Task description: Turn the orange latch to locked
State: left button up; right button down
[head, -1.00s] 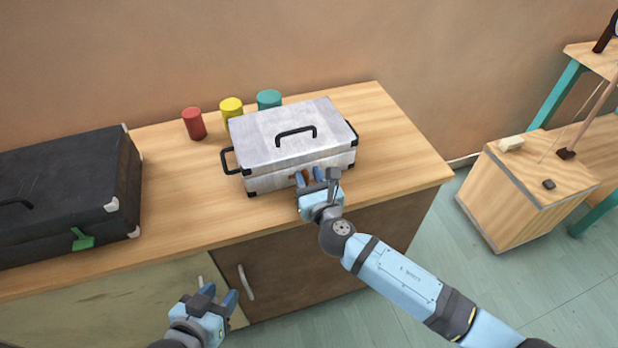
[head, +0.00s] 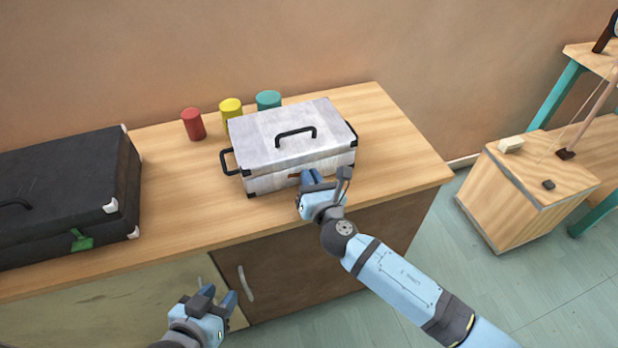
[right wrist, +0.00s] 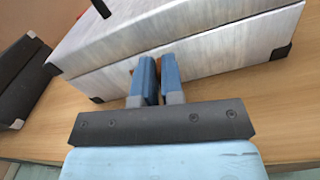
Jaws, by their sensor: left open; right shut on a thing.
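The silver case (head: 270,137) stands closed on the wooden bench, its black handle on the lid. A small part of the orange latch (head: 293,176) shows on its front face, mostly hidden by my right gripper (head: 310,177). My right gripper is shut on the latch. My left gripper (head: 219,293) is open and empty, in front of the bench cabinet. The latch's exact angle is hidden.
A black case (head: 60,195) with a green latch (head: 81,240) lies at the left of the bench (head: 190,215). Red (head: 193,124), yellow (head: 231,108) and teal (head: 268,99) cylinders stand behind the silver case. The bench right of the silver case is clear.

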jog(key=shift+w+d+f+m+b, duration=0.1)
jog(key=shift+d+m+b, duration=0.1)
jog(key=shift+m, duration=0.9)
jog(key=shift+d+f+m+b, duration=0.1)
jog(key=shift+m+b, duration=0.05)
jog(key=shift+m, duration=0.95)
jog(key=c, duration=1.2)
grip_release()
jog(key=shift+c, duration=0.2)
